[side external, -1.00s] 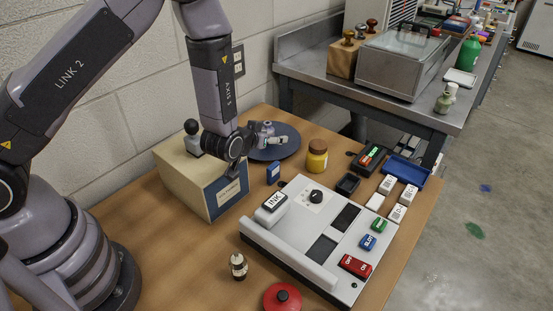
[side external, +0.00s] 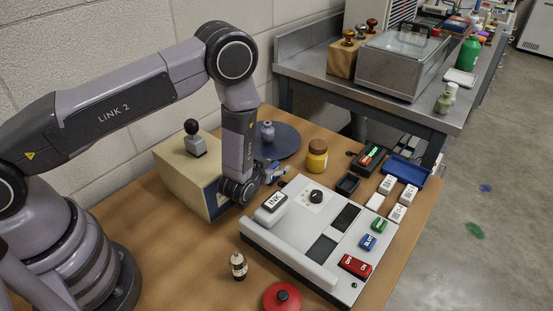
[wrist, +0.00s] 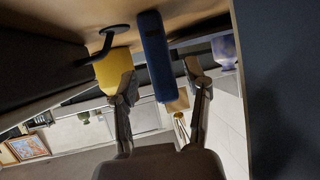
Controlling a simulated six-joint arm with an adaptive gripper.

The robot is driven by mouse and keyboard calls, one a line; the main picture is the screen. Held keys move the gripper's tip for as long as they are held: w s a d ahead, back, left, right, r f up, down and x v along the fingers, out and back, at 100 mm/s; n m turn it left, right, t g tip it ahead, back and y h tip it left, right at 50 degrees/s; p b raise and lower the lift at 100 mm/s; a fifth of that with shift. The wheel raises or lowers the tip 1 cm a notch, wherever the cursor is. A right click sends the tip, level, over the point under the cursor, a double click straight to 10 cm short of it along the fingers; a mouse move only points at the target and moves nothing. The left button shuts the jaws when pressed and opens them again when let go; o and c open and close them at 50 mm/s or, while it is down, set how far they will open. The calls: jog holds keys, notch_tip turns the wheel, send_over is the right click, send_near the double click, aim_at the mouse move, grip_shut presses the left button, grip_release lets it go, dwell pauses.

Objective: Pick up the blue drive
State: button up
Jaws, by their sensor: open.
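The blue drive (wrist: 153,55) is a small upright blue block, seen in the wrist view between my two fingers. My gripper (wrist: 160,78) is open, with one finger on each side of the drive. A gap shows on both sides, so it does not look gripped. In the side view my gripper (side external: 275,173) is low over the wooden table, between the beige box and the yellow jar. There the drive is mostly hidden by my gripper.
The beige box (side external: 172,170) stands close on the left. The grey console (side external: 290,250) is close in front. Behind are the blue disc (side external: 288,140) with a purple vase (side external: 267,132) and the yellow jar (side external: 317,160). A black tray (side external: 347,184) lies to the right.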

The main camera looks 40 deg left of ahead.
jog(key=shift+w+a+f, duration=0.15)
jog(key=shift+w+f, duration=0.15)
jog(key=shift+w, duration=0.35)
grip_shut()
